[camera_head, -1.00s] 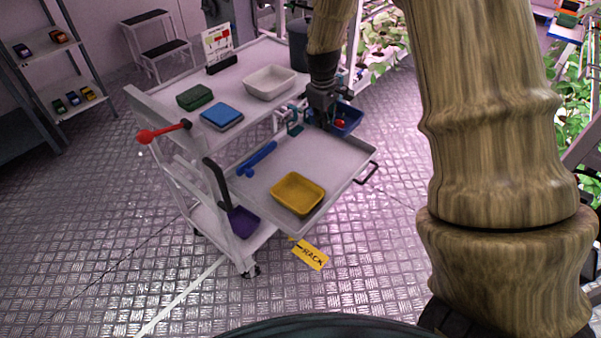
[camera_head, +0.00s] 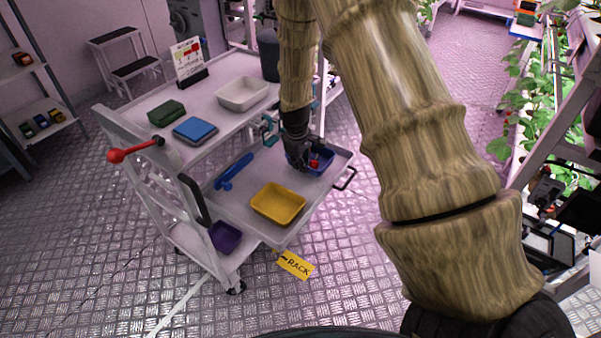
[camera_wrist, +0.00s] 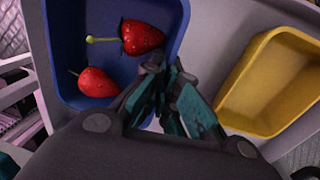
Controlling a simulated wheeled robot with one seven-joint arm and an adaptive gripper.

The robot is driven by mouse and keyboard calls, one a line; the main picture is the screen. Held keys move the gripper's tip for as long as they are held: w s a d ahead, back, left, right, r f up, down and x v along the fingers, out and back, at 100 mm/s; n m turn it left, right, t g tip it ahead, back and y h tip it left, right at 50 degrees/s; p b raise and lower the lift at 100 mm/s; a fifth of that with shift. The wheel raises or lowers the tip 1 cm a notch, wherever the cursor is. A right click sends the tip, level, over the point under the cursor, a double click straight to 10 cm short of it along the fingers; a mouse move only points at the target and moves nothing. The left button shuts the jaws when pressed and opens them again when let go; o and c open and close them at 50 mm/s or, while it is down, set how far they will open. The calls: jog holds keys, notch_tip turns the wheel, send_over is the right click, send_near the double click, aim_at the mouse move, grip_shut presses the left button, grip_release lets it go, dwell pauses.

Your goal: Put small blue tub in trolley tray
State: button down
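The small blue tub (camera_head: 326,157) is over the far right corner of the trolley's pulled-out tray (camera_head: 222,199); I cannot tell whether it touches the tray floor. It holds two strawberries, clear in the wrist view, where the tub (camera_wrist: 75,35) fills the upper left. My gripper (camera_head: 301,158) reaches down at its near left side. In the wrist view my gripper's fingers (camera_wrist: 168,72) are closed together at the tub's wall, pinching it. A yellow tub (camera_head: 278,204) sits in the tray's near part and also shows in the wrist view (camera_wrist: 275,85).
A blue bar-shaped object (camera_head: 233,171) lies along the tray's left side. The top shelf holds a white tub (camera_head: 242,94), a green box (camera_head: 166,113), a blue-topped item (camera_head: 195,130) and a sign (camera_head: 187,61). A purple tub (camera_head: 225,237) is on the lower shelf.

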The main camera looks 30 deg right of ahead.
aim_at(301, 179)
jog(key=shift+f, duration=1.9)
jog(key=shift+f, duration=0.15)
jog(key=c, duration=1.6)
grip_release()
jog(key=shift+c, duration=0.2)
notch_tip(301, 179, up, 12)
jog(key=a, duration=0.1)
jog(key=shift+s+a, duration=0.2)
jog(key=shift+s, duration=0.15)
